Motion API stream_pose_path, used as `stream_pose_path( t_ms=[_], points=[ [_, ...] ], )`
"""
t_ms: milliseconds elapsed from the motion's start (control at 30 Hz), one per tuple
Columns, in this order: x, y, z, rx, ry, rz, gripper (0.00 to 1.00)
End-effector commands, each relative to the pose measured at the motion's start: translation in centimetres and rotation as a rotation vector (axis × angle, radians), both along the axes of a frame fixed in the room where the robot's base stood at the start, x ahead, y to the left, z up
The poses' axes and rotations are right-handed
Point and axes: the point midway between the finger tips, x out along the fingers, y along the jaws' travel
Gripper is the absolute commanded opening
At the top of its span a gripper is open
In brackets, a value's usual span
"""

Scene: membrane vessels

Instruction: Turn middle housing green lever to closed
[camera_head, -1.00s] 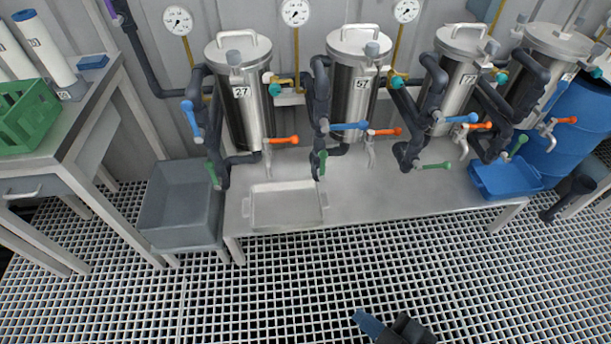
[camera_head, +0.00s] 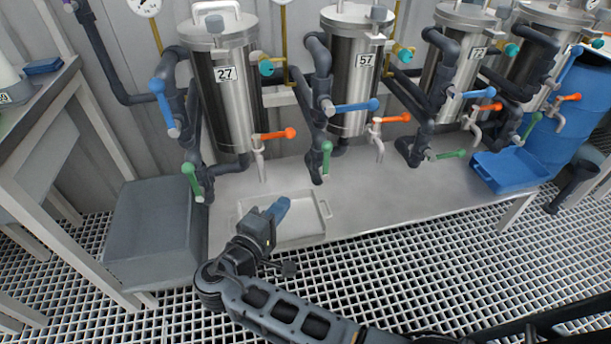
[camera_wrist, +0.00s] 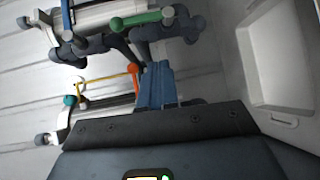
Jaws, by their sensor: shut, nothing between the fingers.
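Several steel housings stand in a row on a bench. Housing 57 (camera_head: 357,75) has a green lever (camera_head: 326,158) low on its dark pipework, standing roughly upright. Housing 72 (camera_head: 455,65), to its right, has a green lever (camera_head: 450,155) lying sideways. Housing 27 (camera_head: 222,85), at left, has an upright green lever (camera_head: 192,182). My gripper (camera_head: 280,208) is shut and empty over the pale tray, left of and nearer than housing 57's green lever. In the wrist view its blue fingers (camera_wrist: 157,85) are together, with a green lever (camera_wrist: 142,20) beyond, apart from them.
Blue levers (camera_head: 352,106) and orange levers (camera_head: 390,119) stick out near the green ones. The pale tray (camera_head: 322,212) lies on the bench (camera_head: 385,190). A grey bin (camera_head: 150,225) stands at left, a blue tray (camera_head: 515,170) at right. The bench's middle front is clear.

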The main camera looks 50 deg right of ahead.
Motion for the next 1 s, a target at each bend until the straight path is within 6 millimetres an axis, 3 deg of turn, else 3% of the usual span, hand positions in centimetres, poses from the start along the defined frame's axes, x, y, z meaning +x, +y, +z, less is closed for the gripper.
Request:
stream_pose_path(
  t_ms=[200,367,867,1000],
  points=[
    [1.7,-0.3,2.2,-0.104,-0.044,-0.083,0.0],
    [1.9,-1.4,2.5,-0.109,-0.046,-0.092,0.0],
    [3.6,-10.5,2.4,-0.107,-0.047,-0.09,0.0],
    [2.2,-12.1,2.5,-0.107,-0.046,-0.089,0.0]
  ],
)
